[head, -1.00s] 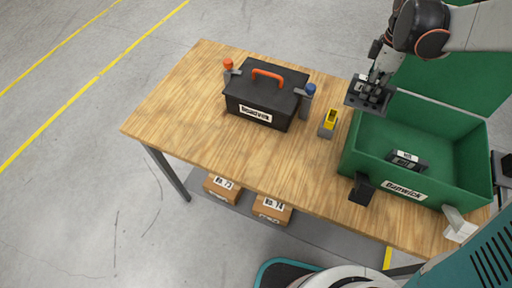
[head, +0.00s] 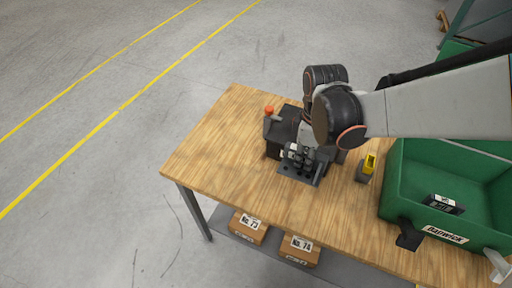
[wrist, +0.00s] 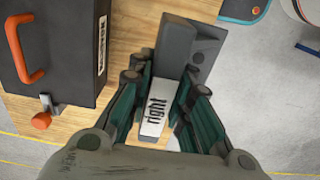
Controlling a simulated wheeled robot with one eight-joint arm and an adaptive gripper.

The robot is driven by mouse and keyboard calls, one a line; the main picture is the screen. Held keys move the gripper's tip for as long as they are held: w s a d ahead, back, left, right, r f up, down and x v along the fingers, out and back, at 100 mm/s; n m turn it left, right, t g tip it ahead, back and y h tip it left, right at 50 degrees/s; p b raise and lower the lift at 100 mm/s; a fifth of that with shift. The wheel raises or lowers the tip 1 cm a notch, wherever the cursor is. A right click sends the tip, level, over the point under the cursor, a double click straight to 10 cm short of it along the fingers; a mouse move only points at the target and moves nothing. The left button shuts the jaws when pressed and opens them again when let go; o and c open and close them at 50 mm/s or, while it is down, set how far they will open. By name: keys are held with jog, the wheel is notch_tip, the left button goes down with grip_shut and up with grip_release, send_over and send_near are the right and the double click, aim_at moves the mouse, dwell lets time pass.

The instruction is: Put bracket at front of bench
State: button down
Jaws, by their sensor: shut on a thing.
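My gripper (head: 301,156) is shut on a dark grey bracket (head: 300,173) with holes in its flat plate. In the head view they are over the wooden bench (head: 225,140), in front of the black toolbox. I cannot tell whether the bracket touches the bench. Part of the bracket is hidden by the fingers.
The black toolbox (wrist: 62,55) with an orange handle is close beside the gripper. A yellow-and-grey item (head: 367,167) stands to the right. A green bin (head: 405,190) holds another dark labelled part (head: 444,204). The bench's left end is clear. Boxes (head: 248,227) sit below.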

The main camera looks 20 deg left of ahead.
aim_at(294, 197)
notch_tip(294, 197, down, 19)
jog(key=b, duration=1.2)
jog(key=shift+s+a, duration=0.1)
jog(key=shift+s, duration=0.05)
jog(key=shift+f+b, duration=0.1)
jog(key=shift+b, duration=0.2)
jog(key=c, duration=1.5)
grip_release()
jog(key=shift+o, duration=0.2)
notch_tip(294, 197, up, 12)
jog(key=p, duration=0.4)
jog(key=shift+r, duration=0.2)
